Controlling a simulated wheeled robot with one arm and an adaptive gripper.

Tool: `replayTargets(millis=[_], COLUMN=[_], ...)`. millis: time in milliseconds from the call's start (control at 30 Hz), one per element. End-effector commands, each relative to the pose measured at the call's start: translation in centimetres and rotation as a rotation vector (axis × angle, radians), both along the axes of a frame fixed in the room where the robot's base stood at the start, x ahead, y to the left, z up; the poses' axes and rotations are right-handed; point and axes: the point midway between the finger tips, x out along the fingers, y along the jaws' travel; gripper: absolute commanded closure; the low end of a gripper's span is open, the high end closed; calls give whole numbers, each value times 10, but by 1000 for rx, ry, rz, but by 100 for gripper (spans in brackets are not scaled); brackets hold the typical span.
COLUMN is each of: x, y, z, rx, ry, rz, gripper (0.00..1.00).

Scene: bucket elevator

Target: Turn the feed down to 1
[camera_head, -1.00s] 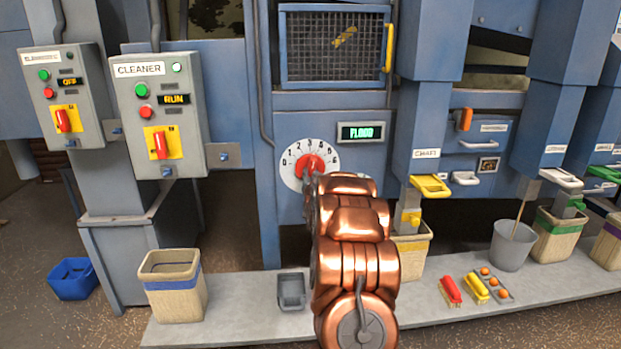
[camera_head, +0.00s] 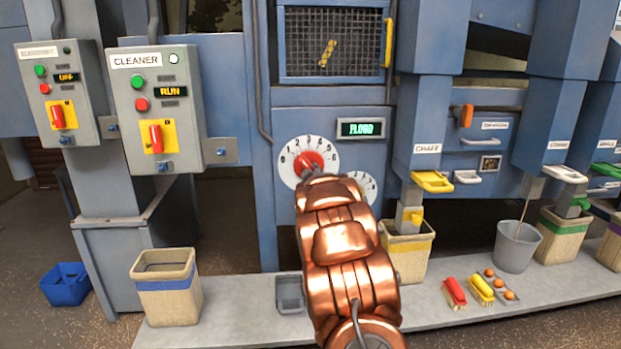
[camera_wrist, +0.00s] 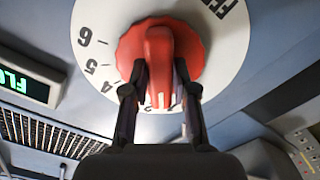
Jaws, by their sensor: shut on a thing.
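The feed dial (camera_head: 290,175) is a round white plate with black numbers and a red knob (camera_head: 308,161) in its middle. My gripper (camera_wrist: 160,92) is shut on the raised ridge of the red knob (camera_wrist: 158,45), one finger on each side. The number at the knob's pointer is hidden by the fingers. My copper arm hides the gripper in the head view.
A green display (camera_head: 360,129) reads FLOOD, right of the dial. A second white dial (camera_head: 367,187) is partly behind my arm. A CLEANER box (camera_head: 185,120) reading RUN hangs at left. Bins stand on the ledge, including a blue-banded one (camera_head: 167,300). A mesh window (camera_head: 330,45) is above.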

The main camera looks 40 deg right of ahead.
Motion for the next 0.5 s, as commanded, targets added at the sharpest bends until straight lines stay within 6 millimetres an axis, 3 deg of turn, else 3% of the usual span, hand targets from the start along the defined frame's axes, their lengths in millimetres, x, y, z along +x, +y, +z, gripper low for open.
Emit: replayTargets(millis=[500], x=[2], y=[2], z=[2], rx=[-161], ry=[118], rz=[4], gripper=[100])
